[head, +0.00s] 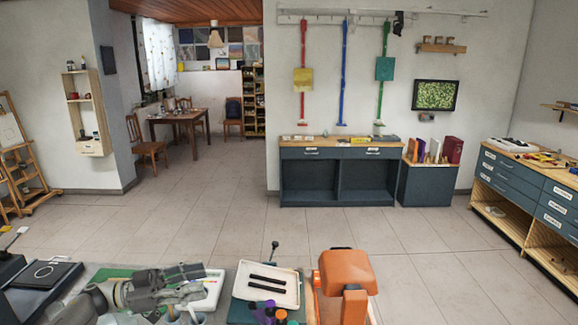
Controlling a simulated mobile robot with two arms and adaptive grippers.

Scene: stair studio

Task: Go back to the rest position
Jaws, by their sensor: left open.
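My left gripper (200,281) is low in the head view, left of centre, with its arm coming in from the left. Its grey fingers point right and are apart, and I see nothing held between them. It is over the near worktop, in front of a white tray and a green mat (115,273). Whether it touches anything there is unclear. My right gripper is not in view.
A cream tray (290,293) with two black strips lies right of the gripper, beside a bulky orange object (346,272). Dark and purple-topped items stand in front of the tray. A dark flat device (45,275) is at left. Beyond, the tiled floor (230,225) is clear.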

